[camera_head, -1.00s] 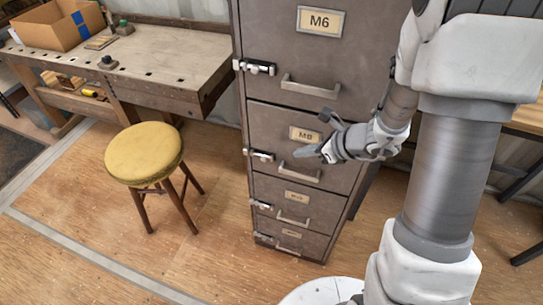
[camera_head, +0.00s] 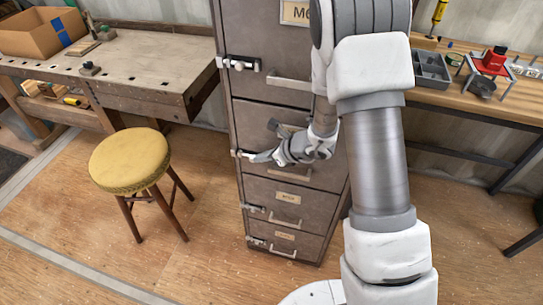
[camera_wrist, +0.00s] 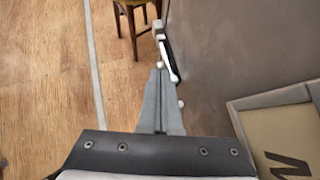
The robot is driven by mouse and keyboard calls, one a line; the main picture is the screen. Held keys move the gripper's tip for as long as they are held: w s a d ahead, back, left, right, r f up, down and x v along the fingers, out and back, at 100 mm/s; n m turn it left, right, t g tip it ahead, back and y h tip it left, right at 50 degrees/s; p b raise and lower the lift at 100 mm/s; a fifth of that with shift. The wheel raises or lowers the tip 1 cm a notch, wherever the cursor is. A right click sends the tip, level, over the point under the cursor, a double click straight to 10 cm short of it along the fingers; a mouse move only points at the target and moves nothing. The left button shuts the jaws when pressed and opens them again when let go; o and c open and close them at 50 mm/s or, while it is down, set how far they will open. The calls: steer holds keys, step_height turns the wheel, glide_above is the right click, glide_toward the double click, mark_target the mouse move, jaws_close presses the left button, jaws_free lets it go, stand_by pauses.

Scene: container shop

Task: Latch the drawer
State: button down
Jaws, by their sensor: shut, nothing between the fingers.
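The grey metal cabinet (camera_head: 291,203) stands in the middle of the head view, with several drawers that look closed. My gripper (camera_head: 255,157) is shut and empty in front of the second drawer, its fingertips by that drawer's latch (camera_head: 240,153) on the cabinet's left edge. In the wrist view the latch bar (camera_wrist: 167,57) lies just beyond the tips of my gripper (camera_wrist: 160,72). I cannot tell whether they touch or whether the bolt is across. My gripper partly hides the latch, handle and label in the head view. The label plate (camera_wrist: 285,135) shows at lower right.
A yellow stool (camera_head: 130,160) stands left of the cabinet, with open floor between them. A workbench (camera_head: 140,65) holds a cardboard box (camera_head: 40,32) at the back left. A wooden table (camera_head: 480,98) with a grey tray (camera_head: 430,70) is at the right.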

mark_target(249, 153)
steer(key=shift+w+a+f, duration=0.2)
steer(key=shift+a+f, duration=0.05)
steer(key=shift+f, duration=0.05)
steer(key=shift+w+a+b, duration=0.3)
steer(key=shift+a+b, duration=0.35)
steer(key=shift+a, duration=0.3)
steer(key=shift+r, duration=0.15)
